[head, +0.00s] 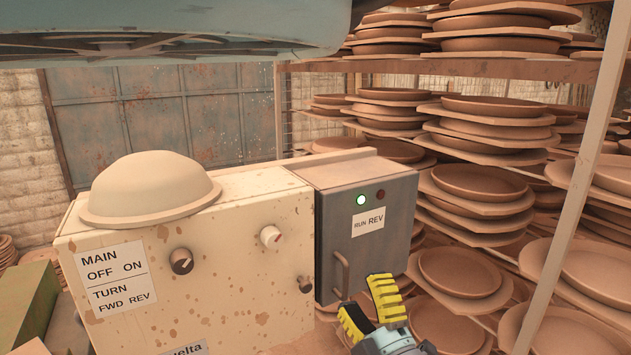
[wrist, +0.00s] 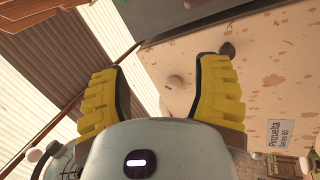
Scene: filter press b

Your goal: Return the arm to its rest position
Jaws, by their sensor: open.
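My gripper (head: 370,309) shows at the bottom of the head view, right of centre, with two yellow ribbed fingers spread apart and nothing between them. It is in front of the lower part of a grey control box (head: 367,240), near that box's handle (head: 341,275); I cannot tell the exact gap. In the wrist view the open fingers (wrist: 160,95) frame the beige machine cabinet (wrist: 240,60), which fills the upper right. The rest of my arm is mostly out of view.
The beige cabinet (head: 240,285) carries several knobs, a MAIN label (head: 108,272) and an upturned bowl (head: 150,185). The grey box has a lit green-white lamp (head: 361,200) and a dark red one (head: 381,194). Racks of stacked clay plates (head: 480,190) stand close on the right.

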